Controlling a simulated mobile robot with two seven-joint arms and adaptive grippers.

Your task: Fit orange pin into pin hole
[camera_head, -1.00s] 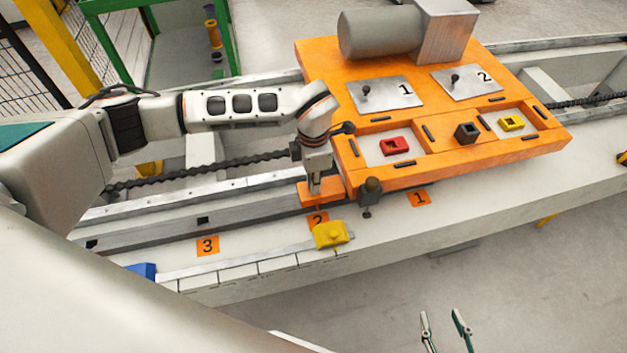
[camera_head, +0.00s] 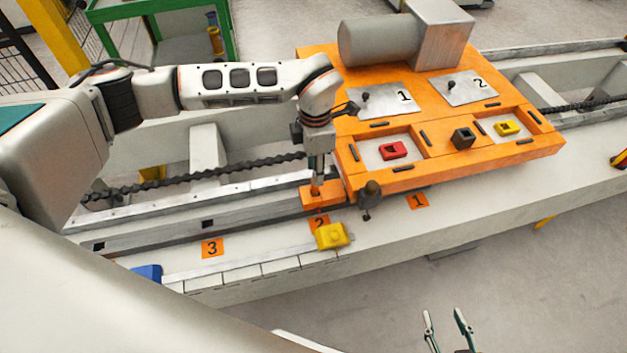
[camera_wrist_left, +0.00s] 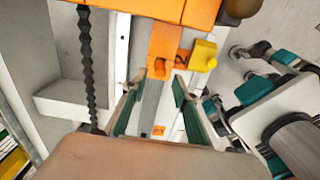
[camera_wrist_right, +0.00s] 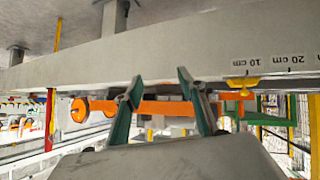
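The orange tab (camera_head: 317,200) sticks out of the orange carriage's lower left corner, above label 2. A small orange pin (camera_head: 315,190) seems to stand upright at the tab; its depth in any hole cannot be told. My left gripper (camera_head: 316,178) points straight down just above the tab. In the left wrist view its teal fingers (camera_wrist_left: 167,82) are apart, with the tab (camera_wrist_left: 163,46) beyond them and nothing clearly held. The pin hole is hidden. My right gripper (camera_head: 447,318) is open and empty at the bottom, away from the bench; its spread fingers also show in the right wrist view (camera_wrist_right: 153,85).
The orange carriage (camera_head: 440,172) carries a motor, plates 1 and 2, and red, black and yellow blocks. A dark knob (camera_head: 370,192) and a yellow block (camera_head: 332,236) stand close to the tab. A blue block (camera_head: 148,272) lies left. The bench's front ledge is mostly clear.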

